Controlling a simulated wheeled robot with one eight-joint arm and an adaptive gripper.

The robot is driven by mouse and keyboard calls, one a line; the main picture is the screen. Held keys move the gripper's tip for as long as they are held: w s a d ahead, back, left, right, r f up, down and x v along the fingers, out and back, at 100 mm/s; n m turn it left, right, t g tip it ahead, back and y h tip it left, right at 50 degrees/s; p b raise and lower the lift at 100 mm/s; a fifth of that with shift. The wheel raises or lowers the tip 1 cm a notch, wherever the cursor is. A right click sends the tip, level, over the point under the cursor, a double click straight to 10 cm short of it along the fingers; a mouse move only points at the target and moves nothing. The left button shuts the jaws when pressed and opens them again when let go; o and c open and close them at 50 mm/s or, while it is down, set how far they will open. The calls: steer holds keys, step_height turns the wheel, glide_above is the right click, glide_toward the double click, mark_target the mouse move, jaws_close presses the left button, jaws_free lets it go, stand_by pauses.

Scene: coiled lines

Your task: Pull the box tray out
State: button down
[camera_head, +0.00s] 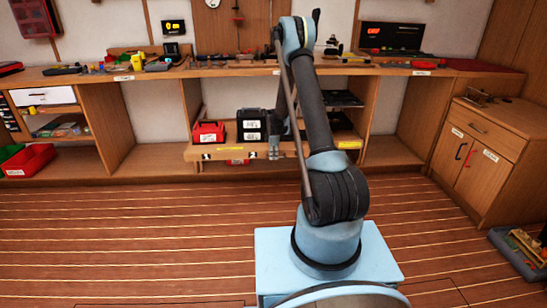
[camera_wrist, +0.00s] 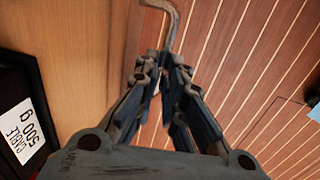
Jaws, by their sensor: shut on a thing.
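The box tray (camera_head: 318,151) is a wooden tray low under the workbench, standing out a little from the cabinet front. It bears a red box (camera_head: 208,132) and black cases (camera_head: 251,125), with more dark items on its right side. My gripper (camera_head: 274,150) is at the middle of the tray's front edge. In the wrist view my gripper (camera_wrist: 163,72) is shut at a curved grey metal handle (camera_wrist: 173,18). The tray's bare wood (camera_wrist: 75,35) fills the left there, with a black case labelled "CABLE" (camera_wrist: 22,120). The exact grip is partly hidden by the fingers.
The workbench top (camera_head: 215,68) above carries several tools. Red and green bins (camera_head: 30,160) stand at the lower left. A wooden cabinet (camera_head: 480,150) and a tool crate (camera_head: 520,250) stand at the right. The plank floor (camera_head: 130,230) before the tray is clear apart from my base.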

steer(key=c, duration=1.7)
jaws_free()
steer(key=r, duration=0.4)
steer(key=s+r, duration=0.1)
steer(key=r, duration=0.2)
steer(key=s+r, duration=0.1)
steer(key=r, duration=0.3)
steer(key=shift+r, duration=0.35)
